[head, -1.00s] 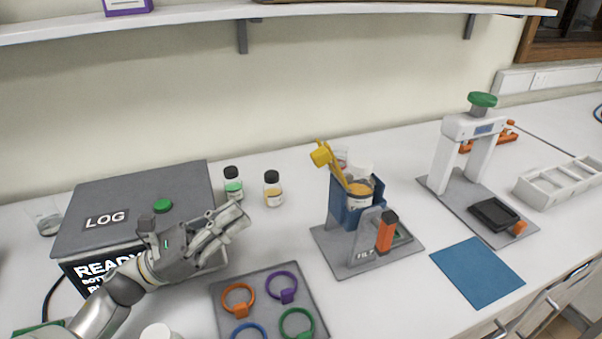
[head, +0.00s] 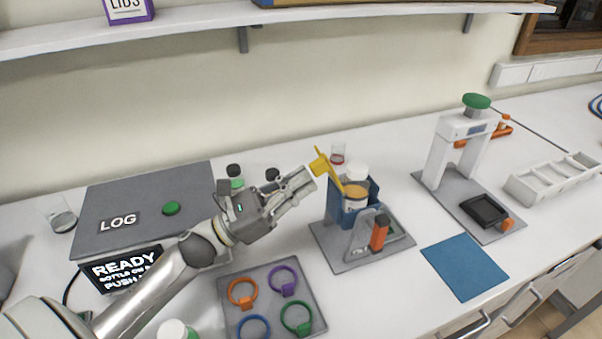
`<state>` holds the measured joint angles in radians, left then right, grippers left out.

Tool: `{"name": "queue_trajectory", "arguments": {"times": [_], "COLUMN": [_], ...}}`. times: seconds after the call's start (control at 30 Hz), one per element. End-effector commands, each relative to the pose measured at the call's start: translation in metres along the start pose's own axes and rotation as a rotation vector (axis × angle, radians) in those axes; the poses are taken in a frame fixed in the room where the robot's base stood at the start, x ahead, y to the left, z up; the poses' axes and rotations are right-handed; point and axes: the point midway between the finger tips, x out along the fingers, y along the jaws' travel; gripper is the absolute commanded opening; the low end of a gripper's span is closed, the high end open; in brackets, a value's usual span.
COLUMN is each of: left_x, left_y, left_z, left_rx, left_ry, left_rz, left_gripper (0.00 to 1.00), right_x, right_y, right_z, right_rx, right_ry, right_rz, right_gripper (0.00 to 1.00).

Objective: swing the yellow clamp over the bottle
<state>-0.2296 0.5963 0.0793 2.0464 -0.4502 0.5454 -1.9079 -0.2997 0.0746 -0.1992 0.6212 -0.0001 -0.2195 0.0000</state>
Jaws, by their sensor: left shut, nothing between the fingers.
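The yellow clamp (head: 321,165) stands tilted up at the left side of the blue holder (head: 364,215), its wide end up and to the left. The bottle (head: 355,190), with a white cap and amber contents, stands upright in the holder. The clamp is beside the bottle, not over its cap. My left gripper (head: 308,177) is shut and empty, its fingertips just left of the clamp's upper end. I cannot tell whether they touch it. My right gripper is not in view.
The LOG box (head: 135,205) is at left, and a blue mat (head: 464,266) and white press (head: 439,150) at right. Small bottles stand behind my gripper.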

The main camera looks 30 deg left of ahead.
Motion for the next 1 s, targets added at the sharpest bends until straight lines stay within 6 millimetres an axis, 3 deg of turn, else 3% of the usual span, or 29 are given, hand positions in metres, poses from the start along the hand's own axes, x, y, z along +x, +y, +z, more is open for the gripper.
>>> {"name": "queue_trajectory", "arguments": {"times": [0.57, 1.0], "left_x": [0.005, 0.028], "left_y": [0.0, 0.0], "left_z": [0.001, 0.014], "left_rx": [0.001, 0.001], "left_ry": [0.012, 0.136], "left_rz": [0.0, 0.0], "left_gripper": [0.0, 0.0], "right_x": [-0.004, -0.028], "right_y": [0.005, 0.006], "right_z": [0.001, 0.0], "right_rx": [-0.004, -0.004], "right_ry": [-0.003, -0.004], "right_rz": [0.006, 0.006], "right_gripper": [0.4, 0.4]}}
